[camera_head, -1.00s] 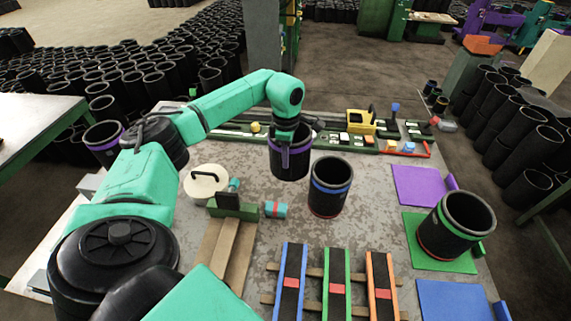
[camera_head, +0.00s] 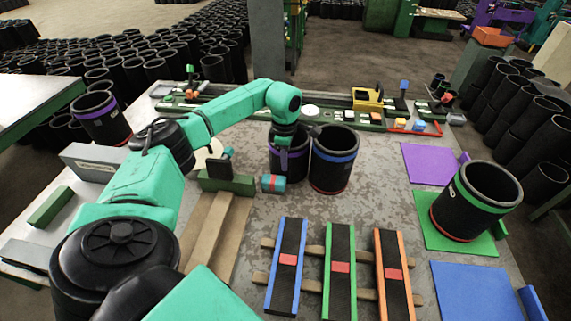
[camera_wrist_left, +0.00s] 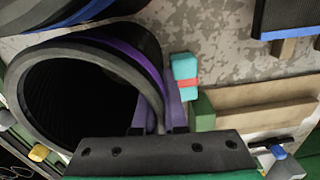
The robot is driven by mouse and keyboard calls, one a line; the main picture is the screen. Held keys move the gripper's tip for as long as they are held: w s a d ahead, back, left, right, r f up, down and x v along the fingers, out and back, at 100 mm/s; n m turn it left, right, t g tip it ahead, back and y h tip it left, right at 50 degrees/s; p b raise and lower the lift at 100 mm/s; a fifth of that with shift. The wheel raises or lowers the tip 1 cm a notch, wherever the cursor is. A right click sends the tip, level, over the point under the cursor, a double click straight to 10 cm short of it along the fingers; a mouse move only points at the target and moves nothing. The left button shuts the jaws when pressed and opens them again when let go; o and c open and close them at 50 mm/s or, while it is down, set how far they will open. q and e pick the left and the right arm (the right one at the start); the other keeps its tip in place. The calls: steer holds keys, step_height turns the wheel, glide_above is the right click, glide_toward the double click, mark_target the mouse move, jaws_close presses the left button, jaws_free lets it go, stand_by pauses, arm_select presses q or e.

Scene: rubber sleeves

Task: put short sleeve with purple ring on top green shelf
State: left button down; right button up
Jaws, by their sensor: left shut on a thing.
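My left gripper (camera_head: 290,146) is shut on the wall of a black sleeve with a purple ring (camera_head: 276,165). The sleeve is upright; whether its base touches the table is not clear. In the left wrist view the sleeve's open mouth (camera_wrist_left: 75,95) fills the left side, with the fingers (camera_wrist_left: 158,108) at its rim. Another black sleeve with a purple ring (camera_head: 100,117) stands at the left of the table, with a red band low down. I cannot make out a green shelf for certain. My right gripper is not in view.
A blue-ringed sleeve (camera_head: 333,162) stands close to the right of the held one. A green-ringed sleeve (camera_head: 476,202) stands on a green mat (camera_head: 430,232). A teal and red block (camera_head: 272,184) lies just in front. Coloured rails (camera_head: 340,290) lie at the front; the purple mat (camera_head: 424,163) is bare.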

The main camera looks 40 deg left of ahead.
arm_select(q)
steer(key=shift+w, duration=0.1)
steer(key=c, duration=1)
jaws_free()
steer(key=shift+o, duration=0.2)
steer(key=shift+r, duration=0.15)
